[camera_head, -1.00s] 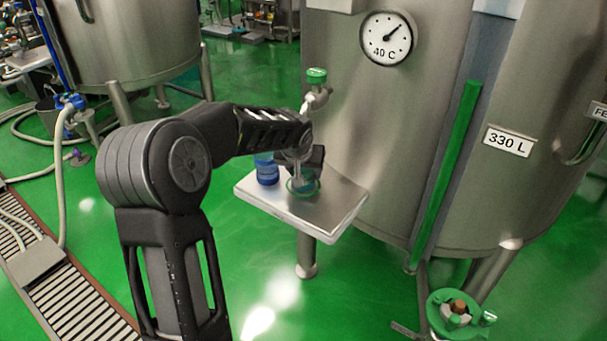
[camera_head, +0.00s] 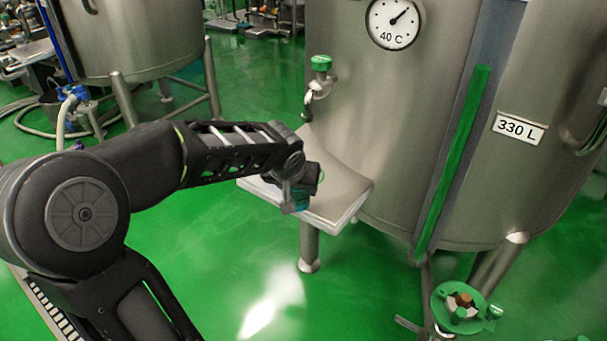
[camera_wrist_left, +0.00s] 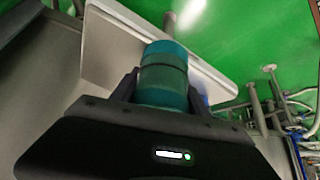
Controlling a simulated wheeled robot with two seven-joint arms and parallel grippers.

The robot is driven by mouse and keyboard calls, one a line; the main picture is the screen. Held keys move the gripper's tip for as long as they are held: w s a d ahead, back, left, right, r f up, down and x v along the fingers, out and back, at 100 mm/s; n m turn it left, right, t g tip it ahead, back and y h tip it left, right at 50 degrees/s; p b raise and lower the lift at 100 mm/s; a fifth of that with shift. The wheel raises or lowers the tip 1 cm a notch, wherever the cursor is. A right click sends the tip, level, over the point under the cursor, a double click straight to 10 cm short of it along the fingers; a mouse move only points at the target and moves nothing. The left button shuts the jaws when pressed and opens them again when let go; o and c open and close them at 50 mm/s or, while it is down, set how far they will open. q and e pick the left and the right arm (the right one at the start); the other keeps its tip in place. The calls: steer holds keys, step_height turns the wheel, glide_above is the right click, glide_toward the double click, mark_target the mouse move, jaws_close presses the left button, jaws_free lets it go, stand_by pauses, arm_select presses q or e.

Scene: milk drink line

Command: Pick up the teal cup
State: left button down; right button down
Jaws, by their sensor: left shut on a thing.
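The teal cup (camera_wrist_left: 163,75) is between the two fingers of my left gripper (camera_wrist_left: 162,96) in the left wrist view. The gripper is shut on it. In the head view my left gripper (camera_head: 303,190) is over the small steel shelf (camera_head: 335,205), and a sliver of the teal cup (camera_head: 272,193) shows beside it. The rest of the cup is hidden by my wrist there. I cannot tell whether the cup touches the shelf. My right gripper is not in view.
A tap with a green handle (camera_head: 321,63) hangs on the big tank (camera_head: 400,130) just behind the shelf.

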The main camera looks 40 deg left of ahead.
arm_select(q)
steer(key=s+d, duration=0.2)
steer(key=s, duration=0.4)
steer(key=shift+s+d+b, duration=0.15)
steer(key=shift+d+b, duration=0.15)
steer(key=shift+d, duration=0.1)
